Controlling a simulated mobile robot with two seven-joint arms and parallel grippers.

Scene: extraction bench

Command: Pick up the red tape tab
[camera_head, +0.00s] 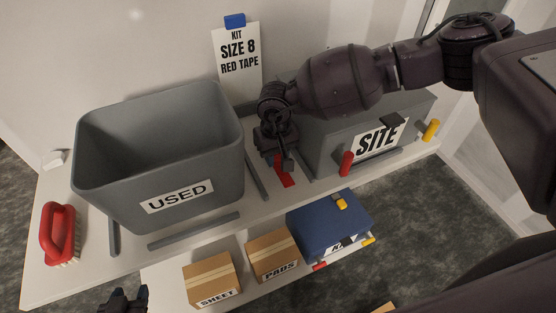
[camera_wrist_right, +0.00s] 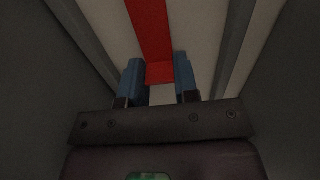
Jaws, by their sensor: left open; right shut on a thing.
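The red tape tab (camera_head: 284,178) is on the bench between the grey USED bin and the SITE box, partly hidden by my right gripper. My right gripper (camera_head: 283,163) reaches down over it from above. In the right wrist view the red tape tab (camera_wrist_right: 152,32) runs from the top edge down between the two blue fingertips of my right gripper (camera_wrist_right: 160,78), which is shut on its near end. My left gripper (camera_head: 124,300) is at the bottom edge of the head view, away from the tab, only partly in frame.
The USED bin (camera_head: 110,185) stands left, the SITE box (camera_head: 327,150) right. Grey strips (camera_head: 256,180) lie on the bench. A red brush (camera_head: 58,232) is far left. SHEET (camera_head: 210,272) and PADS (camera_head: 272,252) cartons and a blue case (camera_head: 318,225) stand in front. A kit sign (camera_head: 238,75) stands behind.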

